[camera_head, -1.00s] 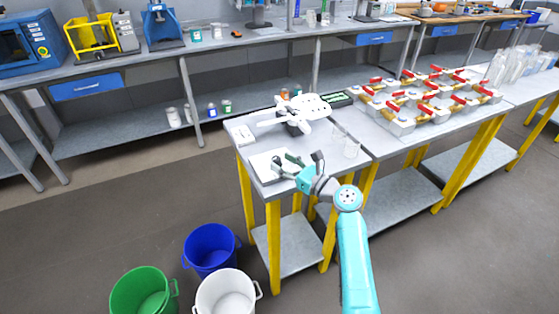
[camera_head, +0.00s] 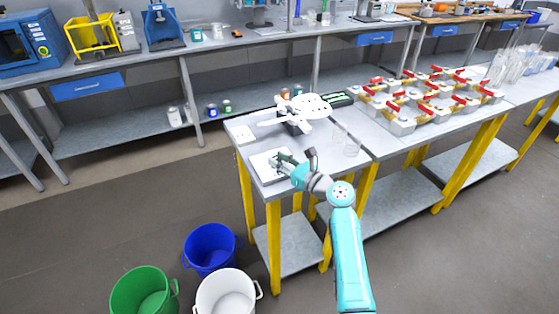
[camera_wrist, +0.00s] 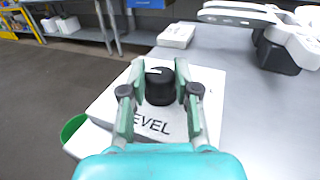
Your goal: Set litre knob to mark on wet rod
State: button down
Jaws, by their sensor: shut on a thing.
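A black round knob (camera_wrist: 160,90) with a short white pointer line stands on a white box (camera_wrist: 108,106), whose top reads "EVEL", the first letter hidden. The box also shows in the head view (camera_head: 262,169) at the table's near left corner. My gripper (camera_wrist: 159,72) is shut on the knob, one finger on each side. In the head view my gripper (camera_head: 283,160) reaches over the box from the right and covers the knob. I cannot make out a rod with a wet mark or any scale around the knob.
A white device with a dark base (camera_head: 298,108) stands behind the box. A small white block (camera_head: 244,134) lies at the table's left edge. Blue (camera_head: 210,248), green (camera_head: 143,290) and white (camera_head: 227,292) buckets stand on the floor.

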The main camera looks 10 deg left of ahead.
jog(key=shift+t+h, duration=0.3)
jog(key=shift+t, duration=0.1)
jog(key=shift+s+a+m+t+h, duration=0.15)
jog(key=shift+m+t+h, duration=0.75)
jog(key=shift+m+t, duration=0.25)
jog(key=shift+m+t+h, duration=0.85)
jog(key=shift+m+h, duration=0.1)
jog(key=shift+h, duration=0.15)
jog(key=shift+a+m+t+h, duration=0.1)
jog(key=shift+m+t+h, duration=0.7)
jog(key=shift+m+h, duration=0.5)
jog(key=c, duration=0.8)
grip_release()
jog(key=shift+c, duration=0.2)
jog(key=shift+s, duration=0.15)
jog(key=v, duration=1.2)
jog(key=shift+a+r, duration=0.1)
jog(key=shift+n, duration=0.3)
